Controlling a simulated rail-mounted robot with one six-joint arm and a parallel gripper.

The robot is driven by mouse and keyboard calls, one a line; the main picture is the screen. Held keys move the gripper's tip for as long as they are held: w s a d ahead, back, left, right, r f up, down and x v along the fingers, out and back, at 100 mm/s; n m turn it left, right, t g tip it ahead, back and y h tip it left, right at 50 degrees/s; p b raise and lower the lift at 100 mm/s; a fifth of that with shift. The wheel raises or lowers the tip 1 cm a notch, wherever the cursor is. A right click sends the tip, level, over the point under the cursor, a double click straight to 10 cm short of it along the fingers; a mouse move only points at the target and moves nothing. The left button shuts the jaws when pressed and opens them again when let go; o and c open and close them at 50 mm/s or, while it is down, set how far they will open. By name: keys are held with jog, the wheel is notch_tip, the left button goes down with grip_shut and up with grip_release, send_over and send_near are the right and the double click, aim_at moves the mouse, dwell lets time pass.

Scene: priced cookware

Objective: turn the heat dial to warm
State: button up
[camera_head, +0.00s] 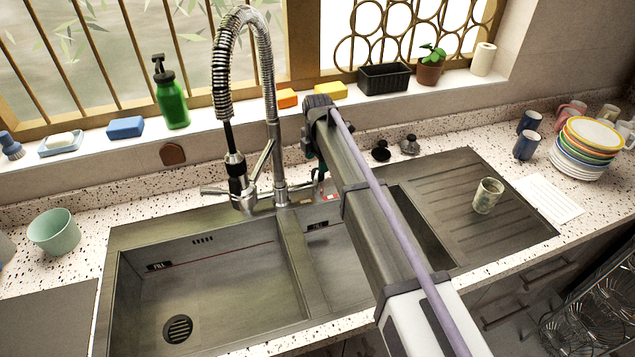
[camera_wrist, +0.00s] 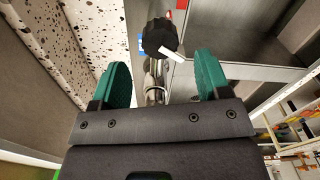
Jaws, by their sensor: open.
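The heat dial (camera_wrist: 160,35) is a dark, round, notched knob with a white pointer (camera_wrist: 171,54) in the wrist view. The pointer slants down to the right in that picture. A blue mark (camera_wrist: 140,43) is at the knob's left and a red mark (camera_wrist: 181,4) is above right. My gripper (camera_wrist: 164,60) is open and empty, its two green fingers apart, with the knob just past the gap between their tips. In the head view my gripper (camera_head: 319,171) points down beside the tap, mostly behind my arm. The red mark (camera_head: 332,197) shows there, but I cannot make out the knob.
A tall spring-necked tap (camera_head: 272,130) stands close to the left of my gripper. Sink basins (camera_head: 210,285) lie below, with a cup (camera_head: 487,196) on the drainboard (camera_head: 455,190). Two dark stoppers (camera_head: 381,151) sit behind right. A soap bottle (camera_head: 170,100) and sponges line the sill.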

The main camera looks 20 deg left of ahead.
notch_tip(320, 180, down, 6)
jog(key=b, duration=0.3)
jog(key=shift+r+b, duration=0.2)
jog(key=shift+b, duration=0.1)
jog(key=shift+r, duration=0.15)
jog(key=c, duration=0.9)
jog(key=m, duration=0.3)
jog(key=o, duration=0.9)
notch_tip(320, 180, up, 11)
jog(key=p, duration=1.1)
